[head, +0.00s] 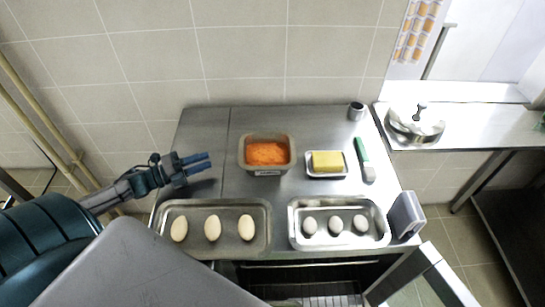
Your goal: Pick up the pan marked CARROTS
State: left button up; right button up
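A grey rectangular pan (268,171) of orange, finely cut food stands on the steel counter, near its back and centre. A small pale label is on its front side, too small to read here. My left gripper (209,160) is to the left of this pan, apart from it, pointing right toward it. Its two blue fingers show a gap between them and hold nothing. My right gripper is not in view.
A tray of several pale eggs (263,245) and a tray with grey egg-like items (381,238) line the counter's front. A small dish with a yellow block (327,161), a green-handled tool (363,155) and a metal cup (356,111) are right of the pan. A lidded pot (417,125) stands farther right.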

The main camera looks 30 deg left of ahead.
pick_arm(q)
jog(key=x, duration=0.4)
jog(key=shift+w+d+r, duration=0.1)
jog(key=shift+d+r, duration=0.15)
jog(key=shift+d, duration=0.05)
jog(key=shift+w+d+p, duration=0.2)
jog(key=shift+w+p, duration=0.2)
jog(key=shift+w, duration=0.05)
jog(key=p+x, duration=0.1)
jog(key=x, duration=0.3)
jog(key=shift+w+d, duration=0.1)
jog(key=shift+w, duration=0.1)
jog(key=shift+w+d+f, duration=0.15)
jog(key=shift+w, duration=0.05)
jog(key=shift+s, duration=0.1)
jog(key=shift+c, duration=0.4)
grip_shut()
